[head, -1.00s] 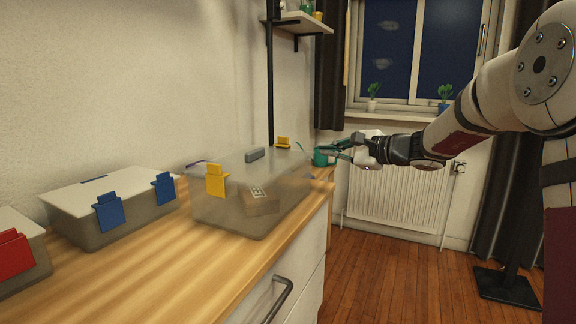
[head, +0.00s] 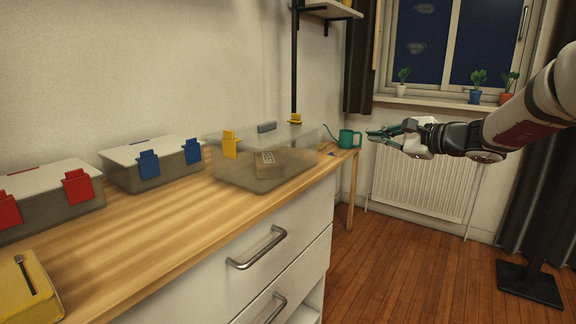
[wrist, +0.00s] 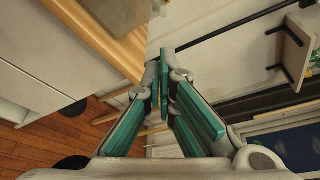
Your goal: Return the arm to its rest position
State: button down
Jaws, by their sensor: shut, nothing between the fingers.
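My gripper (head: 384,134) is at the right in the head view, held out in the air in front of the radiator, beyond the counter's right end. Its teal fingers are shut with nothing between them; they also show close together in the wrist view (wrist: 165,85). My arm reaches in from the right edge of the head view. The gripper is apart from the clear box with yellow latches (head: 225,172), which stands on the counter with a small brown box (head: 268,168) inside.
The wooden counter (head: 150,232) also holds a blue-latched box (head: 125,158), a red-latched box (head: 48,192) and a yellow case (head: 22,290). A teal watering can (head: 347,139) stands behind, near my fingers. A shelf (head: 330,10) hangs above. Open floor (head: 400,270) lies right of the drawers.

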jog(key=s+a+f+n+g, duration=0.1)
jog(key=s+a+n+g, duration=0.5)
jog(key=s, duration=0.7)
jog(key=s+a+f+n+g, duration=0.25)
jog(key=s+a, duration=0.55)
jog(key=s, duration=0.4)
jog(key=s+d+f+n+g+h, duration=0.1)
jog(key=s+d+f+n+h, duration=0.15)
jog(key=s, duration=0.75)
jog(key=s+d+f+n+g+h, duration=0.2)
jog(key=s+d+f+h, duration=0.2)
jog(key=s, duration=0.6)
jog(key=s+d+f+n+g+h, duration=0.1)
jog(key=s+d+f+n+h, duration=0.25)
jog(key=s, duration=0.65)
notch_tip(320, 180, up, 35)
jog(key=d+t+p, duration=0.1)
jog(key=t+p, duration=0.3)
jog(key=p, duration=2.9)
jog(key=shift+d+f, duration=0.15)
jog(key=shift+w, duration=0.1)
